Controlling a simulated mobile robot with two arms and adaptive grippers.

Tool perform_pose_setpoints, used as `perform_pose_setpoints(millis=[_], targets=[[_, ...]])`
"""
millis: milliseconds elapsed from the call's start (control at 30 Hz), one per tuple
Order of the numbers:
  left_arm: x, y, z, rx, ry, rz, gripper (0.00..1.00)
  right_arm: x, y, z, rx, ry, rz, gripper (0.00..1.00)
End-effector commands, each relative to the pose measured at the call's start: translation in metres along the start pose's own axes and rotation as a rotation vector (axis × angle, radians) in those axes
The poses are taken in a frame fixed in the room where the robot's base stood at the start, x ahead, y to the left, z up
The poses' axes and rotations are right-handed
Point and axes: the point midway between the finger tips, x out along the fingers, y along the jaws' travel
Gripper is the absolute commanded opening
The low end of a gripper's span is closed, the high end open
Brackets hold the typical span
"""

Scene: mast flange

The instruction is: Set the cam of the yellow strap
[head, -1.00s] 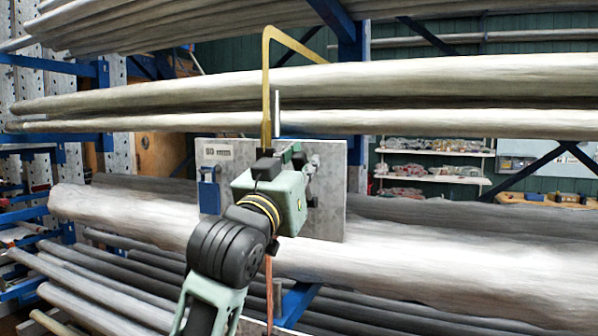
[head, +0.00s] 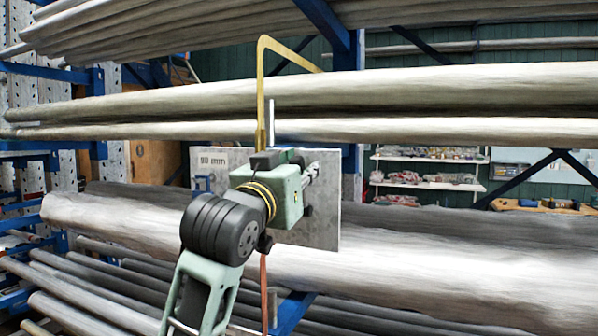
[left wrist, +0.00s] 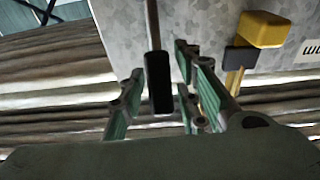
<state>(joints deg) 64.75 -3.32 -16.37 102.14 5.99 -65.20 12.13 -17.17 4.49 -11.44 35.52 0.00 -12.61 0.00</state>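The yellow strap (head: 262,95) rises from behind my left gripper (head: 306,188) and bends over toward the long poles in the head view. In the left wrist view a yellow block (left wrist: 262,30) with a dark part (left wrist: 239,57) sits on the yellow strap (left wrist: 234,82), right of my fingers. A black-ended lever or rod (left wrist: 160,97) reaches down between my open left fingers, with a gap on either side. What it belongs to is unclear. The gripper hides much of the strap's lower end in the head view. My right gripper is not in view.
A grey plate (head: 325,232) marked "90 mm" stands behind my left gripper. A partly hidden blue piece (head: 199,184) is at its left. Long poles (head: 430,90) run above, and a thick pole (head: 450,262) lies below. An orange strap (head: 264,292) hangs underneath.

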Motion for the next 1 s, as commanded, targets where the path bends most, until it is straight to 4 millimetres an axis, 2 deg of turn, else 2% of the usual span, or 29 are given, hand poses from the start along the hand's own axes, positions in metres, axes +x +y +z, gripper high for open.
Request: perform_pose_setpoints(millis=[333, 467, 567, 1000], targets=[[-0.001, 0.000, 0.000, 0.001, 0.000, -0.001, 0.38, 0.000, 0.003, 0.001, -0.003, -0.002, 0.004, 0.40], [-0.008, 0.000, 0.000, 0.001, 0.001, -0.001, 0.38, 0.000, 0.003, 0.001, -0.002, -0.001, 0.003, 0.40], [-0.021, 0.000, -0.001, 0.001, 0.003, 0.000, 0.38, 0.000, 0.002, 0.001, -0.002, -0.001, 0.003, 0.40], [-0.103, 0.000, 0.000, 0.001, 0.003, 0.000, 0.38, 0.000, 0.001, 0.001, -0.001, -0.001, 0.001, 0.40]])
